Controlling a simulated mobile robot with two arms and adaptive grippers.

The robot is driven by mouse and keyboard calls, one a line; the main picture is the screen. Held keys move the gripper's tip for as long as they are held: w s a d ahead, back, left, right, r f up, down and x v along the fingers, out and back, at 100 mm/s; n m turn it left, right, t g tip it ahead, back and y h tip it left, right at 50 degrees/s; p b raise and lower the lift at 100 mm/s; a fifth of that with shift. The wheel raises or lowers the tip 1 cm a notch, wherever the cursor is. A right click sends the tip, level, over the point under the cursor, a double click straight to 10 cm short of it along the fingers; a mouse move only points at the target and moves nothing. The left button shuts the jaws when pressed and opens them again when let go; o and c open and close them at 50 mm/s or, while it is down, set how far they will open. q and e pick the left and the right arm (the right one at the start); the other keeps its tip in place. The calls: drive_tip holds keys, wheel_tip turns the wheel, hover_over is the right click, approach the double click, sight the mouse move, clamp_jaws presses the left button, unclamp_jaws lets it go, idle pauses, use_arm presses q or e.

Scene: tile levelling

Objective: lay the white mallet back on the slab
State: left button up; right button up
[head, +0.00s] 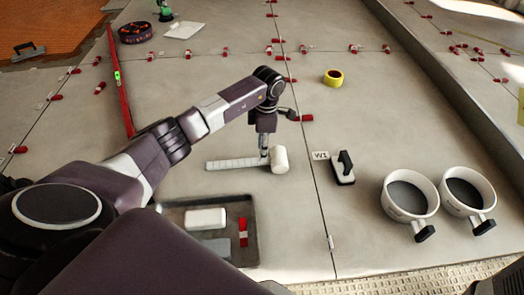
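The white mallet (281,160) lies level, its pale head at the right and its flat handle (229,164) pointing left. My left gripper (264,157) points down with its narrow fingers close together on the handle, just beside the head. The mallet is at or very close to the grey slab (210,120); I cannot tell whether it touches. The fingers hide a small part of the handle. My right gripper is not in view.
A dark tray (243,262) with a white block (205,219) and a red piece (243,232) is in front. Right of the mallet are a black-handled float (343,169) and two white buckets (409,197) (468,192). Yellow tape (333,77) and red clips lie farther back.

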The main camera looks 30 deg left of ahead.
use_arm(q)
wheel_tip(320, 180, up, 8)
drive_tip(key=p, duration=0.3)
drive_tip(key=shift+w+d+f+p, duration=0.15)
drive_tip(key=shift+p, duration=0.15)
